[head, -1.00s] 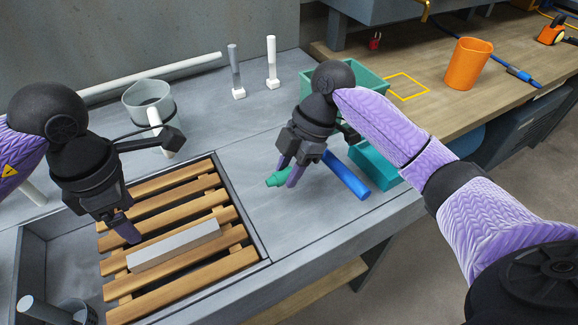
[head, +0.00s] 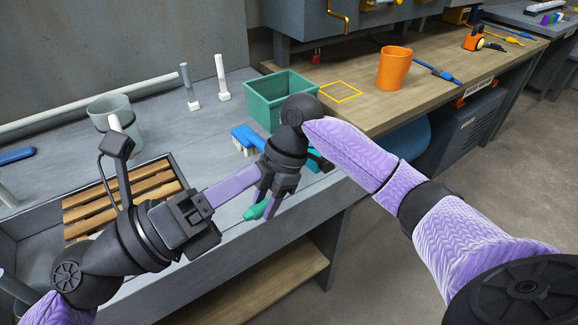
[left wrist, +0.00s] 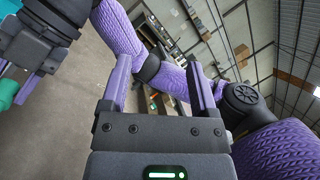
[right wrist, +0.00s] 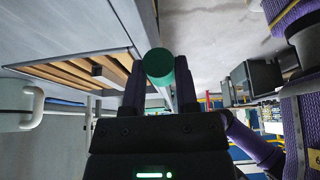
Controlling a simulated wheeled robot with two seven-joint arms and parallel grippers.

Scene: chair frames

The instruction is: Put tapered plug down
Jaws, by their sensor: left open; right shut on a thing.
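The tapered plug (head: 257,211) is teal-green and is held between the fingers of my right gripper (head: 268,203), above the bench's front edge. In the right wrist view its round end (right wrist: 158,64) shows between the fingertips. My left gripper (head: 235,185) is open and empty, with its fingers pointing right toward my right gripper, close to it. In the left wrist view the fingers of my left gripper (left wrist: 160,88) stand apart, and the plug (left wrist: 8,93) shows at the left edge, beside my right gripper. Part of the plug is hidden by the fingers.
A wooden slatted rack (head: 125,200) sits in the sink at left, near a grey-green mug (head: 112,116). A green bin (head: 283,98), a blue item (head: 247,138) and two upright posts stand on the bench. An orange cup (head: 395,68) stands on the wooden table.

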